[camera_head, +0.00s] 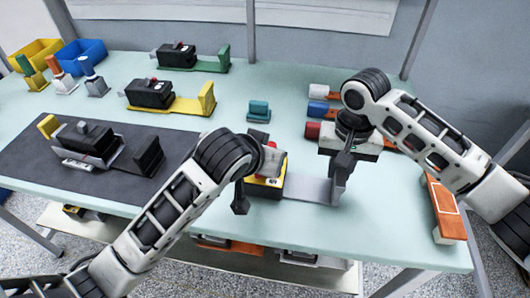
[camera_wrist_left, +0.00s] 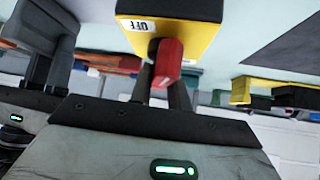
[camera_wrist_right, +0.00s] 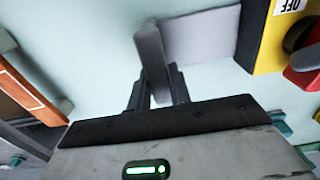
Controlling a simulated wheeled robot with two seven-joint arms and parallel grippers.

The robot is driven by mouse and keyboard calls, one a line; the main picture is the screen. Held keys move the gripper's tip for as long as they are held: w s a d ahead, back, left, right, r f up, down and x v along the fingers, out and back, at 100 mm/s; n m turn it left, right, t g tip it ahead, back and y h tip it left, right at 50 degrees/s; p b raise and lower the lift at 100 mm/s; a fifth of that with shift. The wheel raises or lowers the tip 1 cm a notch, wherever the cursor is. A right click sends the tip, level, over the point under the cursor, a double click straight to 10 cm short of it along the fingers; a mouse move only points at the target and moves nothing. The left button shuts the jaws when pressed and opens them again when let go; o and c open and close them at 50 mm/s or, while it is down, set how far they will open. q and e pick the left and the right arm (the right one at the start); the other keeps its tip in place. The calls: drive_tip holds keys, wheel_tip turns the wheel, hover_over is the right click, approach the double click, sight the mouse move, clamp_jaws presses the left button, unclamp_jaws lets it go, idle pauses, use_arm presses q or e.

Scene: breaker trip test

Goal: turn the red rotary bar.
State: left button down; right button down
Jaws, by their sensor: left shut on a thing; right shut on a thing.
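The red rotary bar (camera_wrist_left: 168,62) is on the front of a yellow and black box (camera_wrist_left: 190,40) with an OFF label (camera_wrist_left: 138,26). My left gripper (camera_wrist_left: 163,82) is shut on the bar in the left wrist view. In the head view the yellow box (camera_head: 268,188) is partly hidden by my left arm. A grey plate (camera_head: 305,188) runs right from the box and ends in an upright grey tab. My right gripper (camera_head: 342,166) is shut on that tab (camera_wrist_right: 150,55), which shows between its fingers in the right wrist view.
A dark mat (camera_head: 35,165) at left carries another black device. Devices with yellow (camera_head: 185,104) and green (camera_head: 212,65) plates stand behind. Yellow and blue bins (camera_head: 82,52) are at back left. A teal block (camera_head: 259,108) stands behind the box. An orange-brown block (camera_head: 445,208) lies at right.

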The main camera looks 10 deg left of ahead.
use_arm(q)
drive_tip(key=shift+n+y, duration=0.9)
drive_tip(key=shift+n, duration=0.3)
drive_tip(key=c, duration=1.3)
unclamp_jaws()
drive_tip(key=v, duration=1.2)
drive_tip(key=shift+s+d, duration=0.1)
drive_tip(key=shift+d, duration=0.1)
use_arm(e)
drive_tip(key=c, duration=1.2)
unclamp_jaws()
